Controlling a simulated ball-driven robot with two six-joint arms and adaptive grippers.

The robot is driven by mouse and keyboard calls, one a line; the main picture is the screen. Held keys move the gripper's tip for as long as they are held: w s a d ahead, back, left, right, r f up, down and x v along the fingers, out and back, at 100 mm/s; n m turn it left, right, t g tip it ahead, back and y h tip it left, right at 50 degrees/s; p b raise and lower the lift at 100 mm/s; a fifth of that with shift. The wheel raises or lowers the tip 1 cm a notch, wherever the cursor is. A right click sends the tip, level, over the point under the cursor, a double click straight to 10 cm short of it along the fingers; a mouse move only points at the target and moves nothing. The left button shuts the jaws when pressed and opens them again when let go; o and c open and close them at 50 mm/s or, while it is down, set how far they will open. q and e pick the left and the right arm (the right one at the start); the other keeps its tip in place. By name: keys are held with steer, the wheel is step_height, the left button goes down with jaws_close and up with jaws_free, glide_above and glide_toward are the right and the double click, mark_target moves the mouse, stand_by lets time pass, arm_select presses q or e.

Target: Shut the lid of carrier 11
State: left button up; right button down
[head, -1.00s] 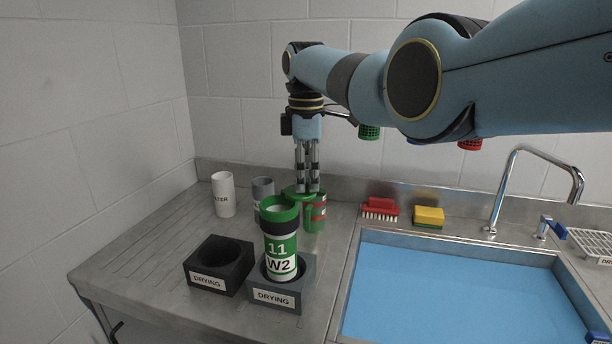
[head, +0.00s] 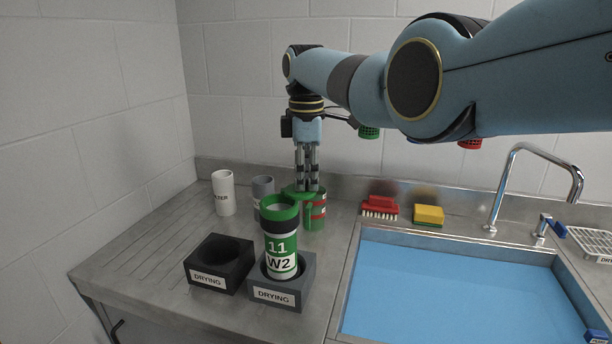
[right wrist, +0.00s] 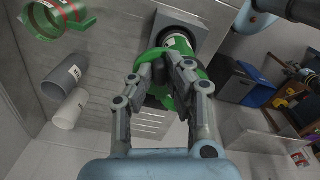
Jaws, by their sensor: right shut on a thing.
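Carrier 11 (head: 281,246), a green and white tube with dark bands and the label "11 W2", stands in the right-hand grey drying block (head: 306,289). Its green top ring faces up and its mouth looks open. My right gripper (head: 307,189) is just behind the carrier, pointing down, shut on the green lid (head: 296,190) at the carrier's back side. In the right wrist view the fingers (right wrist: 158,70) close on the green lid (right wrist: 181,92), beside the carrier (right wrist: 181,44). The fingers partly hide the lid and its hinge. My left gripper is out of view.
A black drying block (head: 219,264) stands empty to the left. A red brush (head: 380,209), yellow sponge (head: 429,215) and blue-floored sink (head: 450,290) are right.

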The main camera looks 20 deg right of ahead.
steer(key=m+p, duration=0.1)
steer(key=s+m+p, duration=0.1)
steer(key=p, duration=0.1)
steer(key=m+p, duration=0.1)
steer(key=p, duration=0.1)
steer(key=shift+s+a+r+m, duration=0.25)
steer(key=shift+a+m, duration=0.1)
steer(key=shift+m, duration=0.05)
steer(key=m, duration=0.1)
steer(key=m+p, duration=0.1)
steer(key=shift+s+a+f+m, duration=0.15)
steer(key=shift+s+a+m, duration=0.15)
steer(key=shift+s+a, duration=0.1)
steer(key=shift+s+a+f+m, duration=0.15)
steer(key=shift+a+m, duration=0.7)
steer(key=shift+m, duration=1.4)
steer(key=shift+s+a+r+m, duration=0.1)
steer(key=shift+a+m, duration=0.8)
steer(key=shift+m, duration=1.3)
steer(key=shift+s+a+f+m, duration=0.15)
steer(key=shift+a+m, duration=0.7)
steer(key=shift+m, duration=1.4)
steer(key=shift+r, duration=0.1)
steer(key=c, duration=1.3)
jaws_free()
